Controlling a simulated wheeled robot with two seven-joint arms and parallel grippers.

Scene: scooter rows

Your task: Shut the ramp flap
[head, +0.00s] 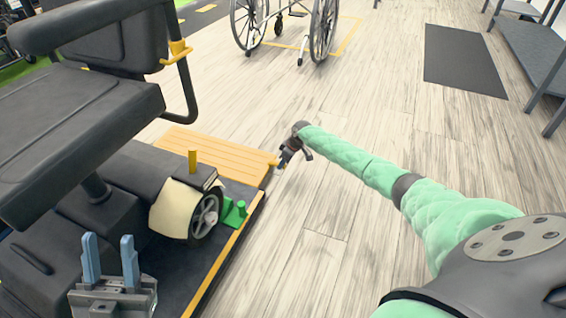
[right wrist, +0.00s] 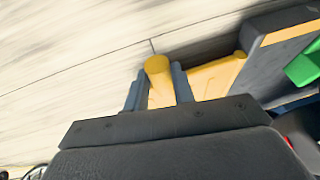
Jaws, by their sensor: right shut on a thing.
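The ramp flap (head: 215,150) is an orange-yellow ribbed panel at the far end of the dark platform (head: 232,240). It lies low, extending out from the platform over the floor; its exact tilt is hard to tell. My right gripper (head: 281,161) is at the flap's right corner, shut on the yellow handle (right wrist: 158,72), which shows between its fingers in the right wrist view. The flap also shows there (right wrist: 215,76), partly hidden by the gripper. My left gripper (head: 109,262) is open and empty, low at the left, in front of the scooter (head: 120,190).
The scooter stands on the platform, with a green chock (head: 234,212) by its wheel. A wheelchair (head: 285,25) stands at the back, a dark mat (head: 462,58) and a grey bench (head: 530,50) at the right. The floor right of the platform is clear.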

